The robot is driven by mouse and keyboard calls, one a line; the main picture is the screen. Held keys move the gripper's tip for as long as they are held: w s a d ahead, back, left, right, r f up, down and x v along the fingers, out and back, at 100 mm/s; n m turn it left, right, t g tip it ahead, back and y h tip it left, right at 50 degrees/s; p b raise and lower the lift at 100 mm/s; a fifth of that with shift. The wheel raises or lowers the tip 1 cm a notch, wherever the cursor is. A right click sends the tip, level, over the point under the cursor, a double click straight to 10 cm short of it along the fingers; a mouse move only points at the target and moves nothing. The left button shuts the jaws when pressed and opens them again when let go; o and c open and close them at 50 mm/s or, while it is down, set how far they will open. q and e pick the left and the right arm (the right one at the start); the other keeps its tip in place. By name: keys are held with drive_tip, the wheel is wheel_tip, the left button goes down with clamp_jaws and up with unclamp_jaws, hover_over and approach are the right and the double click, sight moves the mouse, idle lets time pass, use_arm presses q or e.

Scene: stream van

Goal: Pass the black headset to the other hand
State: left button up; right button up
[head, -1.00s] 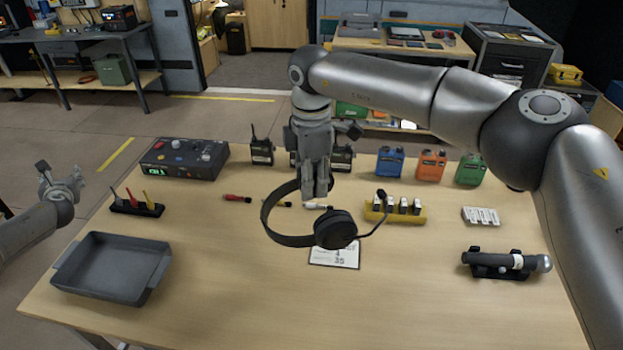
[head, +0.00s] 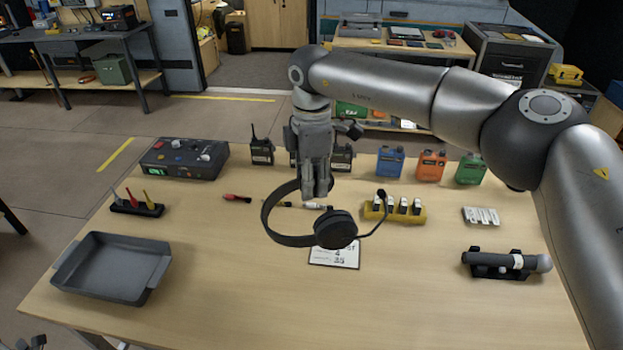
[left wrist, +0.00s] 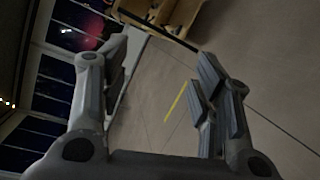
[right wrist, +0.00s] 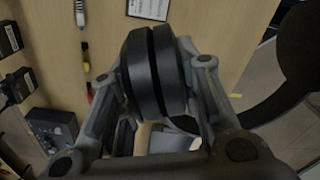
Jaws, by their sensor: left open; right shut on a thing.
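The black headset (head: 335,231) hangs from my right gripper (head: 317,194) above the middle of the table, with its band curving left and its microphone boom pointing right. My right gripper is shut on it. In the head view only a small part of the left hand shows at the bottom left corner.
A grey tray (head: 72,282) sits at the table's front left. A control box (head: 185,160) and several radios and bottles line the back. A yellow battery holder (head: 375,215), a card (head: 335,258) and a microphone on a stand (head: 505,262) lie around the headset. The front middle is clear.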

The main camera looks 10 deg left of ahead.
use_arm(q)
drive_tip(key=s+d+f+n+g+h, duration=0.4)
drive_tip(key=d+f+n, duration=0.4)
drive_tip(key=d+f, duration=0.5)
drive_tip(key=s+d+f+n+g+h, duration=0.1)
drive_tip(key=s+d+f+n+h, duration=0.6)
drive_tip(key=d+f, duration=0.55)
drive_tip(key=s+d+f+n+h, duration=0.1)
drive_tip(key=s+d+f+n, duration=0.1)
drive_tip(key=d+n, duration=0.4)
drive_tip(key=s+d+f+n+h, duration=0.2)
drive_tip(key=d+n, duration=0.4)
drive_tip(key=d, duration=0.7)
drive_tip(key=s+d+f+n+h, duration=0.1)
drive_tip(key=s+d+f+n, duration=0.2)
drive_tip(key=d+n, duration=0.4)
drive_tip(key=d, duration=0.3)
drive_tip(key=shift+s+h, duration=0.3)
drive_tip(key=shift+h, duration=0.1)
